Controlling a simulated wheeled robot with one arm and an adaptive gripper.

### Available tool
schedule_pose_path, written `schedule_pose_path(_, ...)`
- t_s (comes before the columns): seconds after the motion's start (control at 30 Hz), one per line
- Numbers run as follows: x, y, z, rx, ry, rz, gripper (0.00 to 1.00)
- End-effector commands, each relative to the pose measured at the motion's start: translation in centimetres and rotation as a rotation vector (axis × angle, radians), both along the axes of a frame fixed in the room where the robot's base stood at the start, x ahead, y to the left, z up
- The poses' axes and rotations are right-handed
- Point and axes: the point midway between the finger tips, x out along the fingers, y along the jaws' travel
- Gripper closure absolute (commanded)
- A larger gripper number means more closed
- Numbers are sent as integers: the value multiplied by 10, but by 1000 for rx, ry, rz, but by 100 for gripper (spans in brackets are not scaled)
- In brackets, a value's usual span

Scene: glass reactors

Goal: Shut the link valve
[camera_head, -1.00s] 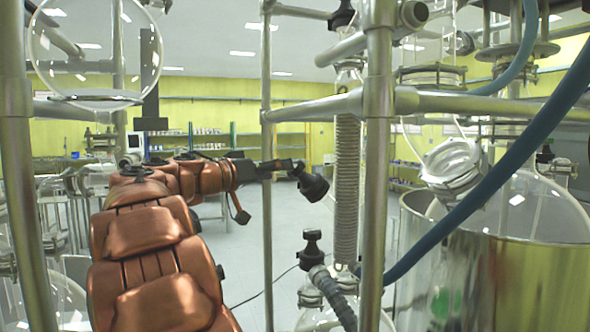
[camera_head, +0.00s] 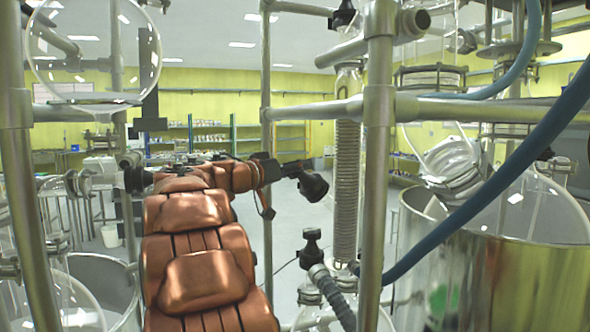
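Black valve knobs show at the middle of the view. One tilted black knob (camera_head: 314,186) sits left of the coiled glass column. Another black knob (camera_head: 312,237) stands upright below it, above a ribbed hose. I cannot tell for certain which is the link valve. Contact and finger opening are too small to make out.
Steel poles (camera_head: 377,170) and a crossbar (camera_head: 480,108) frame the glassware. A coiled glass column (camera_head: 347,190) stands beside the knobs. A blue hose (camera_head: 500,170) crosses the right side, in front of a steel vessel (camera_head: 500,285). A glass flask (camera_head: 95,50) hangs upper left.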

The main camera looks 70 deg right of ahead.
Motion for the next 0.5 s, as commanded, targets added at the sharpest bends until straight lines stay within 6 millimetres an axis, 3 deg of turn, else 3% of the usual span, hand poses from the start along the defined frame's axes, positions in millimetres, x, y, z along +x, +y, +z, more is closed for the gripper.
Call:
schedule_pose_path(0.07,0,0,0,0,0,0,46)
schedule_pose_path(0.4,0,0,0,0,0,0,82)
schedule_pose_path(0.5,0,0,0,0,0,0,84)
